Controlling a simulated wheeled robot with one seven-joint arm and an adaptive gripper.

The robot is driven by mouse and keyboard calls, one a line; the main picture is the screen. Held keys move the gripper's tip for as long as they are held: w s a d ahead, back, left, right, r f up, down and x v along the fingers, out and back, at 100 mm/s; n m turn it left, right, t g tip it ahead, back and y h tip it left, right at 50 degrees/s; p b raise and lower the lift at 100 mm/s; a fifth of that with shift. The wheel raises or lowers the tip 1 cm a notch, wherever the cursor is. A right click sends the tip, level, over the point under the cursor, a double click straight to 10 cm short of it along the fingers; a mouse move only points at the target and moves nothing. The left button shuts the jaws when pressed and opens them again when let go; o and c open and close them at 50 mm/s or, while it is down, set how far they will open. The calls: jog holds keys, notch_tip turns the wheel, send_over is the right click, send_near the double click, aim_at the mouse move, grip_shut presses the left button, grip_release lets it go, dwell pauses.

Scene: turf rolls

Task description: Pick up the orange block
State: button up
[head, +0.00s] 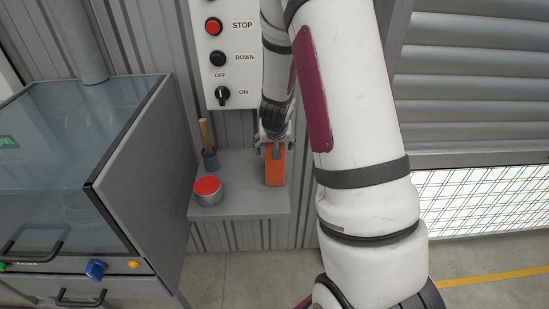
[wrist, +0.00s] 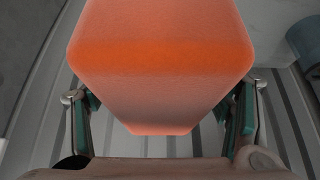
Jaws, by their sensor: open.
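The orange block (head: 275,170) stands on a small grey shelf (head: 240,203) below the control panel in the head view. In the wrist view the orange block (wrist: 160,60) fills the upper middle, close to the camera. My gripper (head: 273,148) is at the block's upper end in the head view. In the wrist view my gripper (wrist: 163,120) is open, with one green-padded finger on each side of the block. Gaps show between the block and both fingers. The block's far side is hidden.
A round tin with a red top (head: 208,191) and a blue-grey cup with a wooden handle (head: 209,155) stand left of the block. The control panel (head: 236,50) is on the wall behind. A glass-topped cabinet (head: 140,170) stands to the left.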

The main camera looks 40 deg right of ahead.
jog(key=shift+f+b, duration=0.25)
jog(key=shift+b, duration=0.05)
dwell(0.5)
jog(key=c, duration=1.3)
